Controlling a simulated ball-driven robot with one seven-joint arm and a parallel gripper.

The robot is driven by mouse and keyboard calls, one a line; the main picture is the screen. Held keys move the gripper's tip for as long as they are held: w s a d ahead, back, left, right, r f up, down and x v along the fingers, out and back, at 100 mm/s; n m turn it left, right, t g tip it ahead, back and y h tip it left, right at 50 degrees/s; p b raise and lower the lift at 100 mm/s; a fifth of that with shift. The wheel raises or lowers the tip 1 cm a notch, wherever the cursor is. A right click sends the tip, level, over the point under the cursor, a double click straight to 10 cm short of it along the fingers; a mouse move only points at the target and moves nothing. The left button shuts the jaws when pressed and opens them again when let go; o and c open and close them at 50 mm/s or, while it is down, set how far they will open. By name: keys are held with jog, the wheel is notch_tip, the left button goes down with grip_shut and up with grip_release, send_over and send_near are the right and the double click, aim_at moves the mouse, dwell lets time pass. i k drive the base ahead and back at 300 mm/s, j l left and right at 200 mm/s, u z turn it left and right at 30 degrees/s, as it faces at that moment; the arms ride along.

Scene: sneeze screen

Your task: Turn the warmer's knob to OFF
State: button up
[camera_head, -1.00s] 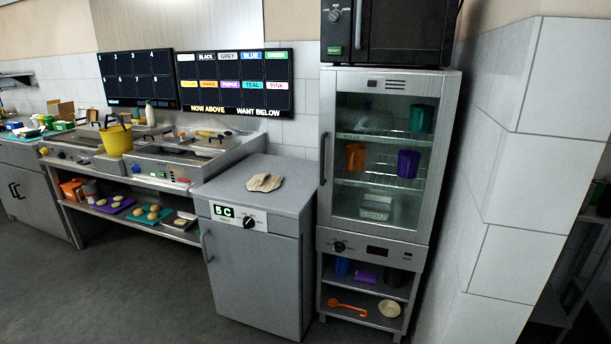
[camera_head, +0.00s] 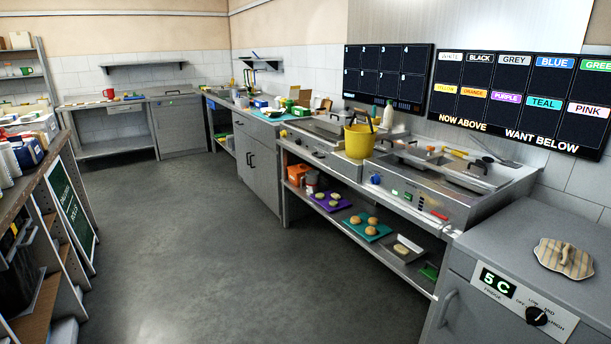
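My gripper is not in view. No appliance in view now is readably marked as the warmer. The glass-door cabinet with a dark knob under its door, seen a second ago, is outside the picture now. At the lower right a grey unit (camera_head: 465,318) has a white panel with a green "5 C" display (camera_head: 497,283) and the word FRIDGE. Its black knob (camera_head: 537,316) sits among OFF, LOW, MED and HIGH marks; its exact setting is too small to tell.
A steel cooking counter (camera_head: 430,190) with a yellow bucket (camera_head: 359,141) runs along the right; trays of buns (camera_head: 366,229) lie on its shelf. A striped cloth (camera_head: 563,258) lies on the grey unit. Shelving (camera_head: 45,290) stands at left. The grey floor (camera_head: 220,260) between is clear.

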aim_at(376, 178)
jog(key=i+j+u, duration=0.25)
jog(key=i, duration=0.55)
jog(key=i+l+u, duration=0.1)
jog(key=i+u, duration=0.2)
jog(key=i, duration=0.5)
